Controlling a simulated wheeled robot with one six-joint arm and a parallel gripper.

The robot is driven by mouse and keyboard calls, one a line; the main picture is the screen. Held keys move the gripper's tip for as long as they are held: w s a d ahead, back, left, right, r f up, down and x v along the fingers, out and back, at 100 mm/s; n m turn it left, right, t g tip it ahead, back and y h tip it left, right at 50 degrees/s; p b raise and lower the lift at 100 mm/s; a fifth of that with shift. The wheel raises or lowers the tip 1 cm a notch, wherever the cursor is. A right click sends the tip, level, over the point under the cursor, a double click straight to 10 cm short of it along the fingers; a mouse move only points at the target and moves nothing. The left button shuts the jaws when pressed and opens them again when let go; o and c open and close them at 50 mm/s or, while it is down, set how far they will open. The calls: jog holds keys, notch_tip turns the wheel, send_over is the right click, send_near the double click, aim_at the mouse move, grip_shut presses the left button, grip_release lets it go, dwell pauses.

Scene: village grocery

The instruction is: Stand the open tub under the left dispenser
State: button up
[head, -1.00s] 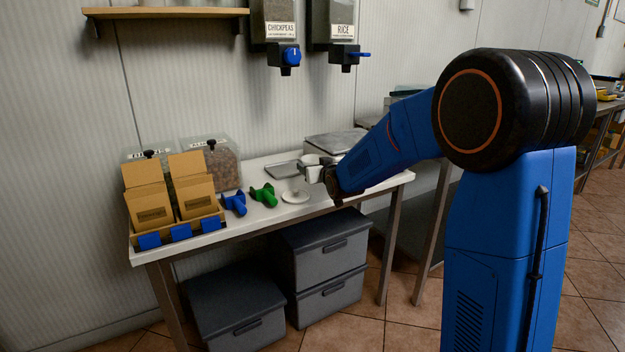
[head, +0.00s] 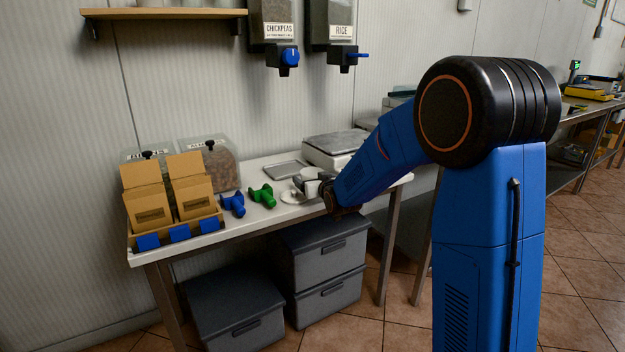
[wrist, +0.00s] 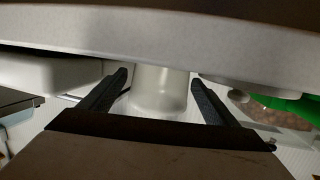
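The left dispenser (head: 271,22), labelled CHICKPEAS, hangs on the wall above the worktop with a blue knob and a dark outlet. A pale, translucent tub (wrist: 160,92) stands between my gripper's fingers (wrist: 160,78) in the wrist view. The fingers are spread on either side of it, with narrow gaps visible. Its upper part is hidden by a blurred pale band. In the head view my gripper (head: 320,187) is low over the worktop, beside small white ware (head: 309,173); the tub's outline is unclear there. A flat white disc (head: 290,197) lies just left.
The white worktop (head: 257,223) also carries green (head: 262,196) and blue (head: 233,204) scoops, a metal tray (head: 285,170), a scale (head: 335,144) and a rack of brown packets (head: 148,207). The right dispenser (head: 341,20) is labelled RICE. Grey boxes (head: 235,305) stand below.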

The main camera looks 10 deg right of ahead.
jog(key=shift+r, duration=0.1)
jog(key=shift+s+r, duration=0.1)
jog(key=v, duration=1.2)
